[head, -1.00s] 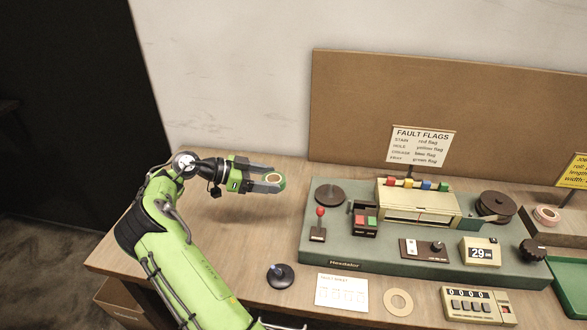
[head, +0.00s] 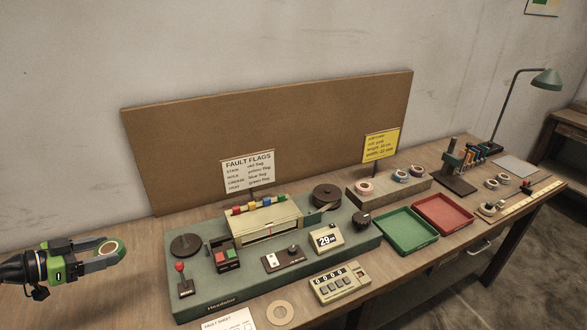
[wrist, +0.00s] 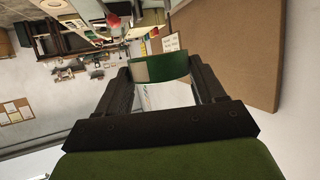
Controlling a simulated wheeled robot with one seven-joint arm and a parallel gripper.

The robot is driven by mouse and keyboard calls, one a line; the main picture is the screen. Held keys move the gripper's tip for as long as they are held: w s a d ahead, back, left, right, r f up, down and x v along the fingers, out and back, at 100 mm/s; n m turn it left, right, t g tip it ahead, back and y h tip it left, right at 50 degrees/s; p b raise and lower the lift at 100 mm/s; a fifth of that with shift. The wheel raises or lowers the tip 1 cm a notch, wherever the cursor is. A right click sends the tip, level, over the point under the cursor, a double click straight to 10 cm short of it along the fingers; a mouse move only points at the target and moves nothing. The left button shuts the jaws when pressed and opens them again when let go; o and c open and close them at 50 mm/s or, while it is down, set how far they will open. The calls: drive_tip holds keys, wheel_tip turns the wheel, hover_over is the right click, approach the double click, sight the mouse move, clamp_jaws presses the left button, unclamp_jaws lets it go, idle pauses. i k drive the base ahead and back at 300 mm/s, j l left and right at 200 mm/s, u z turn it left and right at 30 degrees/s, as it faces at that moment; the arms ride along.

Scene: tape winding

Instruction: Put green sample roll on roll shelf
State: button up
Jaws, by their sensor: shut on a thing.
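My gripper (head: 106,256) is at the far left in the head view, shut on the green sample roll (head: 119,246). The roll is a ring with a green outside and a tan core, held at the fingertips. In the wrist view the roll (wrist: 160,67) shows its green side with a pale patch between the fingers. The roll shelf appears to be the low wooden block (head: 410,190) right of the machine, well to the right of my gripper. A pink roll (head: 365,188) and two other rolls (head: 401,176) sit on it.
The green machine (head: 200,298) with knobs and a flag row lies between my gripper and the shelf. A yellow job card (head: 381,145) stands behind the shelf. A green tray (head: 405,232) and a red tray (head: 443,213) lie in front. A brown board (head: 300,130) leans behind.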

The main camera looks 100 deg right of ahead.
sight(383, 185)
drive_tip(key=k+j, duration=0.15)
drive_tip(key=j, duration=0.25)
drive_tip(key=k+j, duration=0.2)
drive_tip(key=j, duration=0.15)
drive_tip(key=k+j, duration=0.15)
drive_tip(key=j, duration=0.25)
